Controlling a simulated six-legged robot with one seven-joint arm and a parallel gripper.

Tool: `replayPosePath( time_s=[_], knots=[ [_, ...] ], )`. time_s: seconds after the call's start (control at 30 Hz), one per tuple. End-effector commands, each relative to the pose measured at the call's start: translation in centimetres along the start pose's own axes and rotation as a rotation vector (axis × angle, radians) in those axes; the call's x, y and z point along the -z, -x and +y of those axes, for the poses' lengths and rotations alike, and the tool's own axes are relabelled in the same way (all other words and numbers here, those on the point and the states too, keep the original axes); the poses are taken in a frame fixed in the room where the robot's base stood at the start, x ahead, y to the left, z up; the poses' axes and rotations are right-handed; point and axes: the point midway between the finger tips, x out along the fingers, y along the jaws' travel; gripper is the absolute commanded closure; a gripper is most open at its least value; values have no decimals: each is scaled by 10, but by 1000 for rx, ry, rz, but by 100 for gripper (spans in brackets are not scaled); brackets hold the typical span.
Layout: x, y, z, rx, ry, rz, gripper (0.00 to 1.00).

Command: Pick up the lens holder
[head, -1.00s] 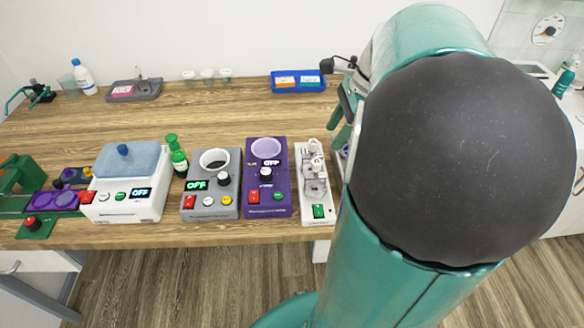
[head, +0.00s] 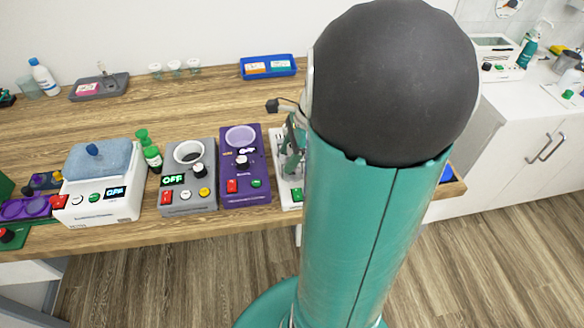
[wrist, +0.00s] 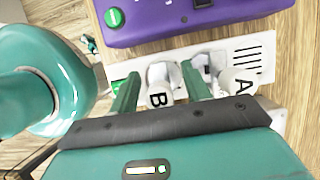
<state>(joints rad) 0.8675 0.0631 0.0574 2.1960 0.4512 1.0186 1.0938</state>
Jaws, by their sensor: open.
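I cannot tell for sure which thing is the lens holder. A narrow white unit (head: 286,201) with a green switch stands at the right end of the device row, partly hidden by my arm. In the wrist view it bears two rounded white pieces, one marked B (wrist: 158,78) and one marked A (wrist: 238,80). My gripper (wrist: 160,72) is open, its two green fingers pointing at this unit. Piece B shows between the fingers, and piece A is right of the right finger. Contact cannot be told. In the head view my gripper (head: 290,150) is over the unit.
A purple device (head: 244,180) stands close left of the white unit, then a grey device (head: 189,190) and a white box with a blue top (head: 104,185). A blue tray (head: 268,67) lies at the back. The table between is clear.

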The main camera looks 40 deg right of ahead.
Motion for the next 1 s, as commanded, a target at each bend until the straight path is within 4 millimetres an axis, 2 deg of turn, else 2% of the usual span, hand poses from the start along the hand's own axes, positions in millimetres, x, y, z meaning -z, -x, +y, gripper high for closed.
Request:
replayPosePath(
  time_s=[0.23, 0.47, 1.0],
  knots=[
    [0, -2, 0, 1, 0, 0, 54],
    [0, -1, 0, 2, -1, 1, 100],
    [0, 6, -2, 2, 1, 1, 100]
  ],
)
